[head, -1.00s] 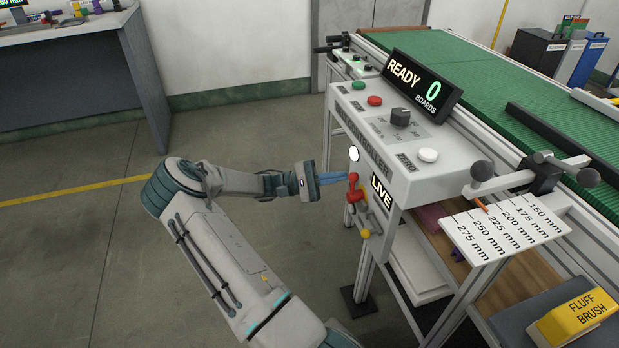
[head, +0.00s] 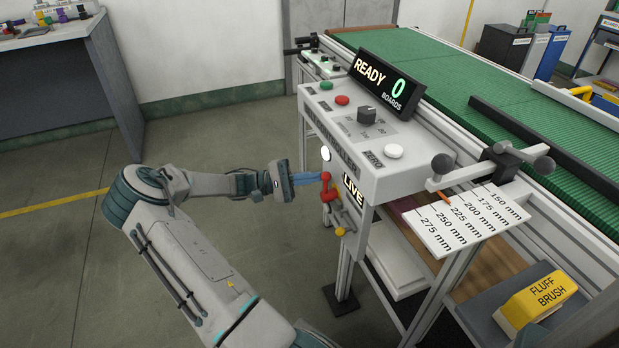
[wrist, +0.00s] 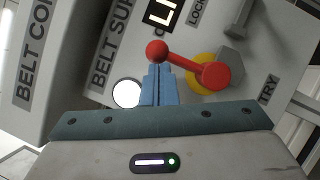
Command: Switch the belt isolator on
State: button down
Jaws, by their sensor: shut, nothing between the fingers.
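The belt isolator is a red lever (wrist: 190,66) with a ball end on a yellow base (wrist: 203,70), on the end face of the controller box. In the head view the red lever (head: 325,186) stands roughly upright below the box, beside a lit LIVE sign (head: 353,190). My gripper (wrist: 157,70) has its blue fingers shut and empty, their tips just by the red ball; I cannot tell whether they touch. In the head view my gripper (head: 318,177) reaches the lever from the left. A round white lamp (wrist: 127,93) is left of the fingers.
The controller box (head: 365,155) carries buttons, a knob and a READY 0 display (head: 384,78). A white length scale (head: 462,220) juts out at the right. A yellow fluff brush (head: 537,300) lies at lower right. The floor to the left is open.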

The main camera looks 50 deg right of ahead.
jog(key=w+d+f+v, duration=0.1)
jog(key=d+v, duration=0.1)
jog(key=v, duration=1.1)
jog(key=shift+f, duration=0.15)
jog(key=s+a+r+n+t+y+p, duration=0.2)
jog(key=s+a+r+t+y+p, duration=0.2)
jog(key=a+r+p, duration=0.5)
jog(key=s+a+r+n+t+y+p, duration=0.2)
jog(key=s+a+r+t+y+p, duration=0.2)
jog(key=a+r, duration=0.9)
jog(key=s+a+r+n+t+y+p, duration=0.1)
jog(key=s+a+r+t+y+p, duration=0.2)
jog(key=s+a+r+t+p, duration=0.5)
jog(key=shift+a+r+n+t+y+p, duration=0.2)
jog(key=shift+a+r+t+p, duration=1.1)
jog(key=shift+r, duration=1.45)
jog(key=shift+a+r+n+t+y+p, duration=0.2)
jog(key=shift+a+r+t+p, duration=0.45)
jog(key=shift+r+p, duration=1.7)
jog(key=shift+s+a+r+b, duration=0.1)
jog(key=shift+s+r+b, duration=0.05)
jog(key=shift+r+b, duration=0.3)
